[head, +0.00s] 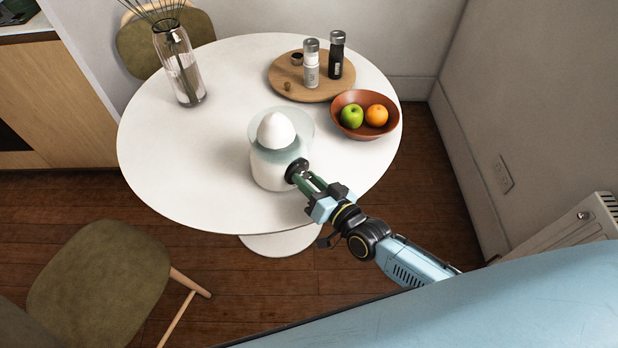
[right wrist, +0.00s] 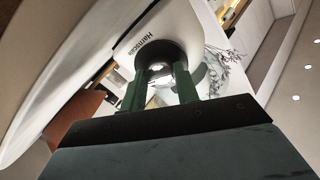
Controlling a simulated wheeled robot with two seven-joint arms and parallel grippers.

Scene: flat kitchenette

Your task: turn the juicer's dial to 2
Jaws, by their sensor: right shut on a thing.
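The juicer (head: 270,168) stands upright on the round white table (head: 200,150), with a white cone on top and a clear bowl around it. Its dark round dial (head: 296,170) sits on the side facing my right arm. My right gripper (head: 303,177) is shut on the dial, its green fingers on either side of it. In the right wrist view the dial (right wrist: 158,58) shows between the fingertips (right wrist: 160,82), below lettering on the white body. The dial's number marks cannot be read. My left gripper is not in view.
A terracotta bowl (head: 344,101) with a green apple and an orange stands right of the juicer. A round wooden board (head: 285,85) with two shakers is behind. A glass vase (head: 180,68) is at the back left. The table's left side is clear.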

